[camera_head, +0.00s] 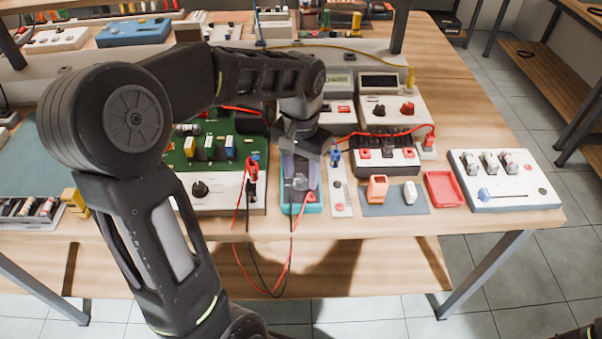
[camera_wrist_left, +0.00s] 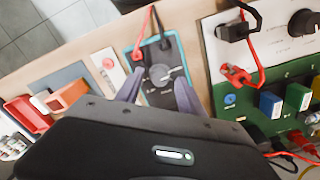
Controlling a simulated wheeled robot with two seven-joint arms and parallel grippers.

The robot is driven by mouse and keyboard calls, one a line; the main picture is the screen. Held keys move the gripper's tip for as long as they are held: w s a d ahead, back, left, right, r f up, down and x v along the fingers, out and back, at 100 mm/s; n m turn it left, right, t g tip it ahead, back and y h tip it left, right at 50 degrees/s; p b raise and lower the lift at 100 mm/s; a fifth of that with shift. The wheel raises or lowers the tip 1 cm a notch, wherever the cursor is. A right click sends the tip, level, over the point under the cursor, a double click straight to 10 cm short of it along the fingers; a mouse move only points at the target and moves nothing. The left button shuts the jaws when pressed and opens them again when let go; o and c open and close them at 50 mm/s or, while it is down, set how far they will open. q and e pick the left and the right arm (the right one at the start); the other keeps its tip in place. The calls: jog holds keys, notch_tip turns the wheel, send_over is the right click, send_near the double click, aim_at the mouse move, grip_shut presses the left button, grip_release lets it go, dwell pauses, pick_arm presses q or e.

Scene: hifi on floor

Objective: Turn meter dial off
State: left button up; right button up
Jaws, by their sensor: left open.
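The meter is a dark multimeter with a teal edge (camera_head: 302,204), lying near the front edge of the workbench and partly hidden under my left gripper (camera_head: 298,178). In the left wrist view the meter (camera_wrist_left: 158,44) shows a round dial (camera_wrist_left: 159,73) with a pale pointer. My left gripper (camera_wrist_left: 158,78) is open, with one finger on each side of the dial; I cannot tell whether they touch it. Red and black leads (camera_head: 290,252) hang from the meter over the bench edge. My right gripper is out of view.
A green circuit board (camera_head: 210,150) with a white knob panel (camera_head: 224,190) stands left of the meter. A narrow white strip (camera_head: 340,198), a blue-grey mat (camera_head: 395,203), a red tray (camera_head: 443,188) and a white switch box (camera_head: 520,189) lie to the right. Instruments crowd the back.

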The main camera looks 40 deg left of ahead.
aim_at(301, 179)
pick_arm(q)
notch_tip(301, 179, up, 7)
jog(key=shift+r, duration=0.1)
jog(key=shift+s+d, duration=0.1)
dwell(0.6)
